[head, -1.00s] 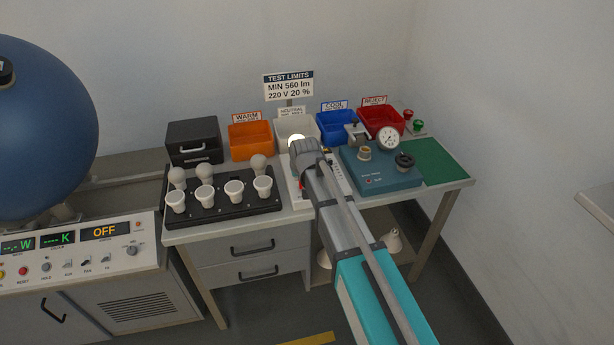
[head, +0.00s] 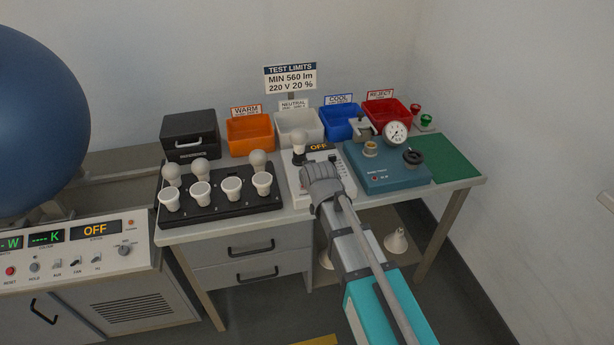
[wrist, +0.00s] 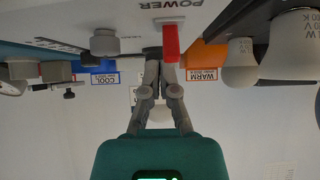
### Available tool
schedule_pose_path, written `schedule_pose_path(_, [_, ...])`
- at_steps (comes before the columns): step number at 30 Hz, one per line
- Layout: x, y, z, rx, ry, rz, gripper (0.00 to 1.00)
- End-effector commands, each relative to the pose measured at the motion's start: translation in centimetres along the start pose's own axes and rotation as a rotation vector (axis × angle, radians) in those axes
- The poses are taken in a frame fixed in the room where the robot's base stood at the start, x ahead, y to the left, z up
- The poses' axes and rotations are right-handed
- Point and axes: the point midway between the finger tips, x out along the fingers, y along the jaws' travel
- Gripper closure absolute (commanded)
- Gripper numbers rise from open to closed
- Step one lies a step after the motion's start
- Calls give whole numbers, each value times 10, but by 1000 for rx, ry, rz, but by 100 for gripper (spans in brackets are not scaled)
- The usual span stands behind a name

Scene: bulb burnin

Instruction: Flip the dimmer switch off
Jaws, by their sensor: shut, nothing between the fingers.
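The white dimmer unit (head: 342,160) stands on the bench, with an unlit bulb (head: 299,142) upright on it and a display (head: 318,147) reading OFF. The wrist view, which is upside down, shows the unit's red switch (wrist: 171,42) beside the word POWER, and a grey knob (wrist: 104,42). My gripper (wrist: 158,60) is shut and empty, its fingertips right beside the red switch; I cannot tell whether they touch it.
A blue-grey tester (head: 385,172) with a gauge stands to the right. Orange (head: 251,134), white (head: 299,128), blue (head: 343,124) and red bins line the back.

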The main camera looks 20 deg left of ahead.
Motion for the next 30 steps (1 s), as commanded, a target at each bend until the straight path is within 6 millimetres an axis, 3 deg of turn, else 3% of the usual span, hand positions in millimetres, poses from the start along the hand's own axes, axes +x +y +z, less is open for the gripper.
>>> schedule_pose_path(10, [-5, -15, -5, -13, -2, -15, 100])
schedule_pose_path(30, [-11, -18, -12, -16, -2, -18, 100])
